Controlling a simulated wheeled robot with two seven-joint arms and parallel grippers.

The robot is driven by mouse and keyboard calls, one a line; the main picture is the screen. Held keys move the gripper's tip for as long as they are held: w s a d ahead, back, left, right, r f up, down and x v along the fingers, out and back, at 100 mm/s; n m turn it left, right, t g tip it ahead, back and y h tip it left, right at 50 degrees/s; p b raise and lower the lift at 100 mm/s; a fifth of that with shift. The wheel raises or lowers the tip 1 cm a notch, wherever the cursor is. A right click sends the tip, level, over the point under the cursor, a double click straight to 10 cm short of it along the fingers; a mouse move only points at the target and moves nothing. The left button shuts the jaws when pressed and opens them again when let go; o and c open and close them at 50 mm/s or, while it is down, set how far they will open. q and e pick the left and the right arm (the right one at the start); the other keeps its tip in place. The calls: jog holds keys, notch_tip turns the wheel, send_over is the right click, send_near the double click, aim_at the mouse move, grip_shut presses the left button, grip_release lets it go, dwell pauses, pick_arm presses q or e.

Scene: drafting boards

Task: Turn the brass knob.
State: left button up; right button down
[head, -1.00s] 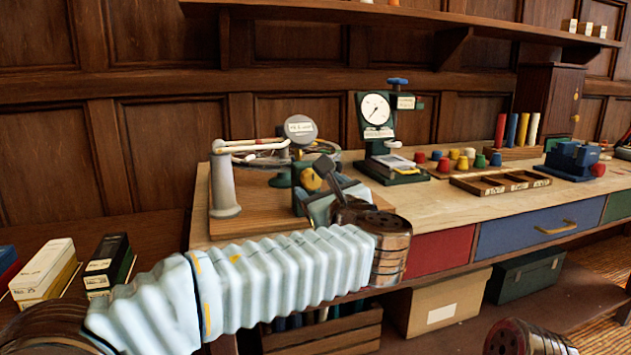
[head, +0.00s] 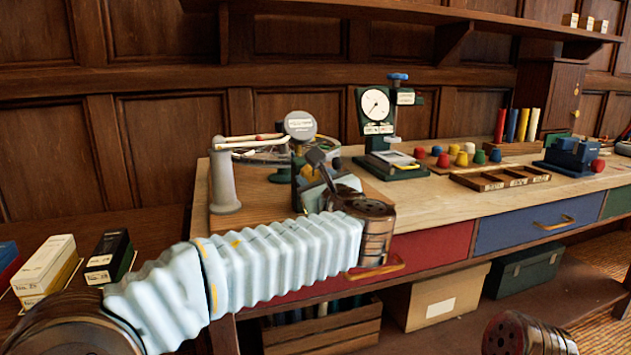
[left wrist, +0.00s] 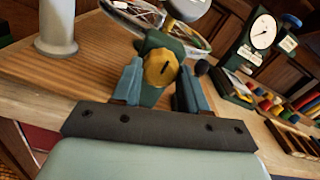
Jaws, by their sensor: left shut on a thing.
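The brass knob (left wrist: 160,68) is round and yellow with a dark slot, on the front of a dark green fixture (left wrist: 152,42) in the left wrist view. My left gripper (left wrist: 157,82) has one blue-grey finger on each side of the knob and is shut on it. In the head view the left gripper (head: 322,180) reaches the fixture from the front right. It hides most of the knob there; only a small yellow patch shows. My right gripper is not in view.
The fixture stands on a wooden board (head: 258,215) with a grey post (head: 222,180) and a round labelled disc (head: 300,125). A dial gauge stand (head: 378,130) is behind to the right. Coloured knobs (head: 463,158) and a divided tray (head: 500,178) lie further right.

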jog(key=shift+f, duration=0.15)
pick_arm(q)
jog(key=shift+f+n+b, duration=0.2)
jog(key=shift+n+b, duration=1)
jog(key=shift+n, duration=0.3)
jog(key=n+b, duration=0.1)
jog(key=n, duration=0.1)
jog(key=shift+n+b, duration=0.4)
jog(key=n+b, duration=0.3)
jog(key=n, duration=0.1)
jog(key=shift+d+n, duration=0.1)
jog(key=shift+n, duration=0.2)
jog(key=n+b, duration=0.2)
jog(key=n, duration=0.2)
jog(key=shift+r, duration=0.1)
jog(key=n+b, duration=0.3)
jog(key=n, duration=0.3)
jog(key=shift+n+b, duration=0.35)
jog(key=shift+n, duration=0.05)
jog(key=n+b, duration=0.2)
jog(key=n, duration=0.3)
jog(key=shift+r, duration=0.2)
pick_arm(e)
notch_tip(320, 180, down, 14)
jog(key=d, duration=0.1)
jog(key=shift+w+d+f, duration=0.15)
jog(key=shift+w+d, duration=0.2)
pick_arm(q)
jog(key=shift+n, duration=0.4)
